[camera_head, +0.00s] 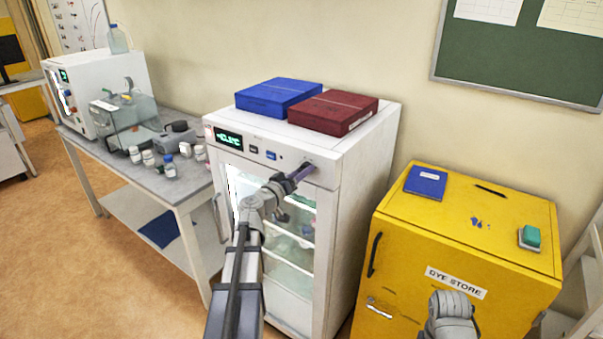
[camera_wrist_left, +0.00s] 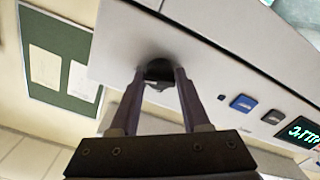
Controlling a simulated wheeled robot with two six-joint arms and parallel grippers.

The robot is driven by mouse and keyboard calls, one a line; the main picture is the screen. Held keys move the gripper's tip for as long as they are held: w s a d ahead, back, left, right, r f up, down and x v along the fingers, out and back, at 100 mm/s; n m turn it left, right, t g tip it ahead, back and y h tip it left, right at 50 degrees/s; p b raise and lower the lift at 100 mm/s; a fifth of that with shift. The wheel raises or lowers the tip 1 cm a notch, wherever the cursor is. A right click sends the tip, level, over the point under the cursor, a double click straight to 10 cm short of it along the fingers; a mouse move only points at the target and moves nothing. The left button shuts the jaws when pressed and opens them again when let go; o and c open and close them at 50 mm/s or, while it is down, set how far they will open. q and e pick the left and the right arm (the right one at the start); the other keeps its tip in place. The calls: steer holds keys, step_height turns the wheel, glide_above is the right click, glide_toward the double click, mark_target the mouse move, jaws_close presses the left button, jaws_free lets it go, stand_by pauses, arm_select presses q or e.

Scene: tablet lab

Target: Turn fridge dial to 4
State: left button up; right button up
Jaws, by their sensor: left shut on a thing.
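The fridge (camera_head: 345,180) is a white cabinet with a glass door and a green-lit display (camera_head: 229,138) on its top front panel. The dial is a dark round knob (camera_wrist_left: 158,70) on that panel, close to the panel's end. My left gripper (camera_head: 303,172) reaches the panel's right end in the head view. In the left wrist view its two fingers (camera_wrist_left: 160,84) sit on either side of the dial, shut on it. The fingers cover part of the dial, and I cannot read its setting. My right gripper is out of view.
A blue box (camera_head: 277,96) and a dark red box (camera_head: 333,112) rest on the fridge. A yellow cabinet (camera_head: 470,225) stands to the right; a bench with several bottles (camera_head: 168,166) to the left.

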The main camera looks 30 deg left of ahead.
arm_select(q)
jaws_close()
steer(key=n, duration=1.9)
steer(key=shift+n, duration=0.3)
stand_by(0.5)
steer(key=o, duration=0.7)
jaws_free()
